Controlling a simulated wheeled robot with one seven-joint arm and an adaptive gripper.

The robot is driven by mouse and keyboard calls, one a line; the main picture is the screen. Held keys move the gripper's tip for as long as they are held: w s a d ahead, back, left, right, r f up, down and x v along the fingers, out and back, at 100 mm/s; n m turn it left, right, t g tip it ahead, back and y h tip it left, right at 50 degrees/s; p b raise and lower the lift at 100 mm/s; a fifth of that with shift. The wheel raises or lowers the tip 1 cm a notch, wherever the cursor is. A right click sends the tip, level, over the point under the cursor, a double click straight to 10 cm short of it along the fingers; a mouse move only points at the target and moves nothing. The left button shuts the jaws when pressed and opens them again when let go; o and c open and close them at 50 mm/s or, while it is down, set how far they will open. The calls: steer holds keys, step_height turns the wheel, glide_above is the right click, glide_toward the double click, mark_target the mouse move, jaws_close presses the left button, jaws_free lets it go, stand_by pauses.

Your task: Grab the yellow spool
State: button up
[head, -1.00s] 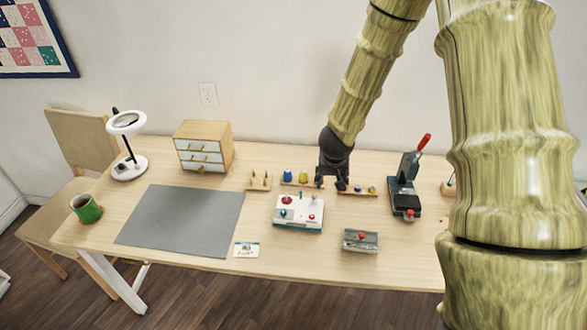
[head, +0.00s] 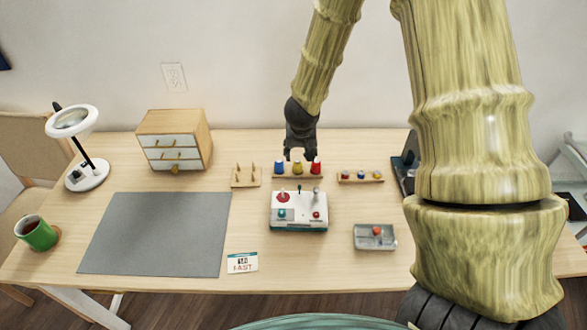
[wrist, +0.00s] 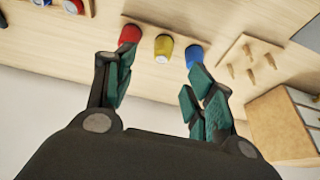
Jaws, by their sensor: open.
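The yellow spool (head: 297,168) stands in the middle of a small wooden rack on the table, between a blue spool (head: 278,167) and a red spool (head: 316,166). My gripper (head: 300,155) is right above and behind this row, with its fingers apart. In the wrist view the yellow spool (wrist: 164,46) shows in the gap beyond the open fingers (wrist: 158,80), with nothing between them. The red spool (wrist: 129,35) is near one fingertip and the blue spool (wrist: 193,56) near the other; I cannot tell whether they touch.
A white control box (head: 299,212) stands in front of the rack. A peg board (head: 246,176) is left of it, and a second rack (head: 361,177) with small spools is right. A grey tray (head: 375,236), a grey mat (head: 155,235) and a drawer cabinet (head: 173,139) also occupy the table.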

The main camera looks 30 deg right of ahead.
mark_target(298, 163)
steer(key=shift+x, duration=3.2)
steer(key=shift+w+p+x, duration=0.2)
steer(key=shift+w+x, duration=0.05)
steer(key=shift+x, duration=1.05)
steer(key=shift+w+p+x, duration=0.2)
steer(key=shift+x, duration=1.15)
steer(key=shift+a+r, duration=0.1)
steer(key=shift+r, duration=0.1)
steer(key=shift+c, duration=0.3)
steer(key=c, duration=0.7)
